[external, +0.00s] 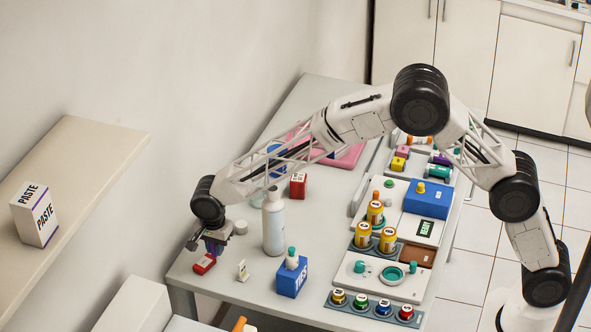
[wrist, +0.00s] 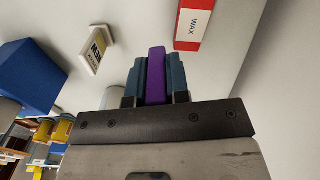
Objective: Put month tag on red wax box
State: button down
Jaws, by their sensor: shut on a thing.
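My gripper (wrist: 156,75) is shut on a narrow purple block (wrist: 156,72), gripped between its two dark fingers. I cannot read any month on this block. The red wax box (wrist: 190,25), with a white label reading WAX, lies ahead and to the right of the fingertips in the wrist view. In the external view my gripper (external: 213,245) is low over the table's near left corner, just above and beside the red wax box (external: 204,264). I cannot tell whether the purple block touches the box.
A small white tag-like piece (external: 242,271) and a blue box (external: 292,277) stand right of my gripper. A white bottle (external: 273,222) and another red box (external: 298,186) stand behind. Trays with several jars (external: 388,238) fill the table's right side. A wall is close at left.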

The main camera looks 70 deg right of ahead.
aim_at(203, 263)
jog(key=shift+w+a+f, duration=0.1)
jog(key=shift+w+a, duration=0.1)
jog(key=shift+w, duration=0.8)
jog(key=shift+w+a+f, duration=0.1)
jog(key=shift+w+a, duration=0.05)
jog(key=shift+w, duration=0.8)
jog(key=shift+f, duration=1.75)
jog(key=shift+f, duration=0.1)
jog(key=c, duration=1.1)
grip_release()
notch_tip(203, 263, up, 12)
